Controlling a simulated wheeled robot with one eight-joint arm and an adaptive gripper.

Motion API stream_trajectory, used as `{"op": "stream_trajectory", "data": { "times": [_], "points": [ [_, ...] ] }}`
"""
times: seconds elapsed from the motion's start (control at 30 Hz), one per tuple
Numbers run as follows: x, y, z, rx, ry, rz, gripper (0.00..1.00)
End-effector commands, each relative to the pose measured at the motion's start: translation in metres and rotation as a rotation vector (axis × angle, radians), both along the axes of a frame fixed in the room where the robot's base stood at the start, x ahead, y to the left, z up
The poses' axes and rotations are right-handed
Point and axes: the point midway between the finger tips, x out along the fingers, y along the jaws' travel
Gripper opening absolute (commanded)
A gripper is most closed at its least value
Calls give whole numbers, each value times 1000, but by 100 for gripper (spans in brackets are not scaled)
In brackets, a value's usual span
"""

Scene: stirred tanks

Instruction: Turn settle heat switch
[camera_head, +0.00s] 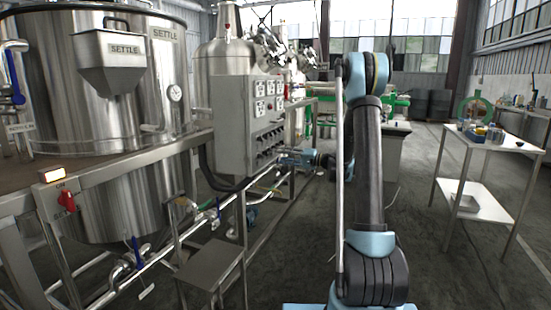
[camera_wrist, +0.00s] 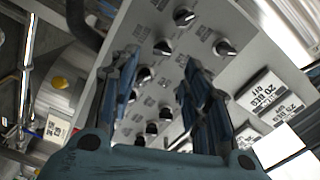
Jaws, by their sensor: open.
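The control panel (camera_head: 262,112) is a grey upright box with several white displays above rows of dark rotary switches. My gripper (camera_head: 283,157) is at the panel's lower right, beside the switch rows. In the wrist view my gripper (camera_wrist: 160,60) is open and empty, with its two fingers pointing at the panel face (camera_wrist: 205,62). Several black knobs show there, among them a top knob (camera_wrist: 184,16), a right knob (camera_wrist: 225,47) and a knob between the fingers (camera_wrist: 163,47). Their labels are too small to read, so I cannot tell which is the settle heat switch. Lower knobs are partly hidden by the fingers.
The steel settle tank (camera_head: 100,90) stands at left, with a red switch (camera_head: 67,200) and lit lamp (camera_head: 52,175) on its frame. A low metal step (camera_head: 210,265) stands before the panel. A white side table (camera_head: 490,145) is at right.

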Motion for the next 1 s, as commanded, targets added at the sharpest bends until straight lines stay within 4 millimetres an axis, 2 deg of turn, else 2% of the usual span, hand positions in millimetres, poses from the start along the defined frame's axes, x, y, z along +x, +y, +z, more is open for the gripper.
{"op": "stream_trajectory", "data": {
  "times": [0.1,0.23,0.63,0.67,0.83,0.87,1.0],
  "points": [
    [-6,-19,0,0,0,-2,43],
    [-11,-32,0,0,0,-2,43],
    [-14,-39,-1,0,0,1,43],
    [-14,-38,-1,0,0,1,41],
    [-14,-34,-3,18,-21,-49,3],
    [-14,-32,-4,26,-30,-70,0],
    [-14,-27,-8,66,-69,-191,0]
  ]
}}
